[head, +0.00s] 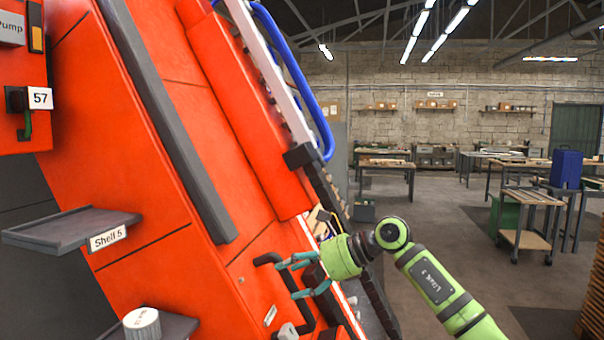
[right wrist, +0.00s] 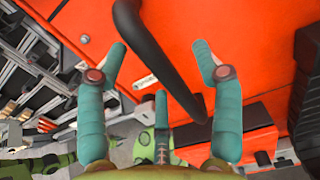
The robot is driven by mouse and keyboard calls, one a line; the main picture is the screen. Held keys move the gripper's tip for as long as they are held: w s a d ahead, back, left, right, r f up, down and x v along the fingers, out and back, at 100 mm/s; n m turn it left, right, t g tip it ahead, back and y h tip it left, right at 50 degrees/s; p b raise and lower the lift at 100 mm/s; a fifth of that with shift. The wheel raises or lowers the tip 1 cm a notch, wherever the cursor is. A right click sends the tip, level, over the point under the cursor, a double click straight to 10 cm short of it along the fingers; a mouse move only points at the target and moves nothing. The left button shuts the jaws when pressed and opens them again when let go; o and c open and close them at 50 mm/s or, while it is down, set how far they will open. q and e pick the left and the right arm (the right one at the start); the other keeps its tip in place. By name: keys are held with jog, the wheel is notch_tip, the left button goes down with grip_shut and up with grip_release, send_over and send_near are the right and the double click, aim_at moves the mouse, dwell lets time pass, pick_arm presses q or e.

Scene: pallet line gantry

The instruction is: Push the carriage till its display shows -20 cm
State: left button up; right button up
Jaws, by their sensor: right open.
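A black bar handle (head: 266,259) is fixed to the orange panel (head: 185,290) low on the tilted machine. I cannot tell for sure which orange part is the carriage. A small white label (right wrist: 145,82) by the handle is unreadable. My left gripper is out of view.
A blue tube (head: 318,105) loops along the machine's upper edge. Open floor (head: 440,230) lies to the right, with workbenches (head: 388,165) and a cart (head: 527,225) beyond.

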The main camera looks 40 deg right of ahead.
jog(key=b+v, duration=0.1)
jog(key=v, duration=0.7)
dwell(0.4)
